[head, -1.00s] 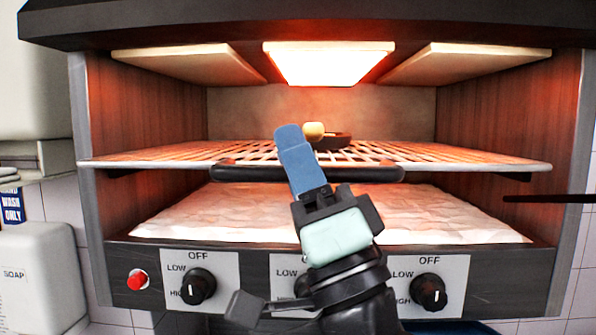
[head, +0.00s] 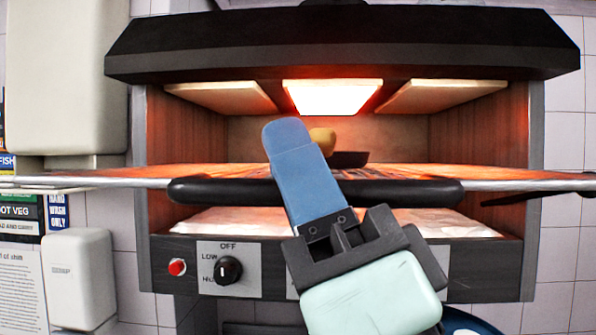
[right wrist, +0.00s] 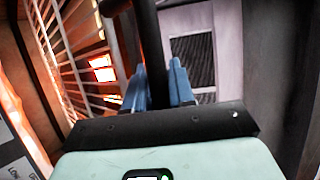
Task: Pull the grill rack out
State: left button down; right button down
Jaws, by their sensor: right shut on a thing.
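The grill rack (head: 90,182) extends out of the grill toward me, its front bar spanning wide across the head view. Its black handle (head: 410,192) runs along the front. My right gripper (head: 287,137), with blue fingers, is shut on this handle. The right wrist view shows the handle (right wrist: 147,35) between the two fingers and the rack's wires (right wrist: 70,50) to the left. A yellowish round item (head: 322,140) and a dark dish (head: 350,159) show behind the handle, partly hidden by my fingers. My left gripper is not in view.
The grill housing (head: 340,45) has a glowing heater (head: 332,97) above the rack. A pale lined tray (head: 220,221) lies below. A knob (head: 228,270) and red button (head: 177,267) are on the front panel. A soap dispenser (head: 80,280) hangs at left.

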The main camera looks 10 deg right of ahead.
jog(key=shift+s, duration=0.3)
jog(key=shift+w, duration=0.1)
jog(key=c, duration=1.1)
grip_release()
jog(key=shift+o, duration=0.2)
